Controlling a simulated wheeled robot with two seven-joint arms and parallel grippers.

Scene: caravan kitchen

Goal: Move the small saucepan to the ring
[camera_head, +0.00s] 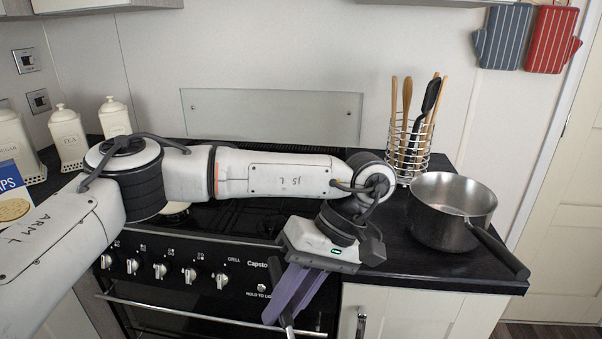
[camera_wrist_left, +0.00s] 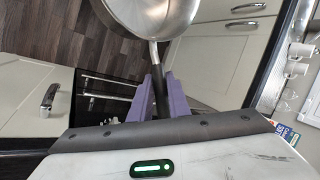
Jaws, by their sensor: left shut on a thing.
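My left gripper (camera_head: 292,296) has purple fingers and points down in front of the cooker. It is shut on the dark handle of a small steel saucepan. In the left wrist view the fingers (camera_wrist_left: 160,98) close around this handle, and the saucepan's steel bowl (camera_wrist_left: 150,14) shows at the top, partly cut off. In the head view the bowl lies below the picture's edge. The black hob (camera_head: 240,214) is behind the gripper, with my left arm across it. The arm hides much of the hob, and I cannot make out the ring clearly. My right gripper is not in view.
A larger steel saucepan (camera_head: 451,220) stands on the right worktop, its handle over the front edge. A wire utensil holder (camera_head: 408,150) stands behind it. Cooker knobs (camera_head: 160,270) line the front.

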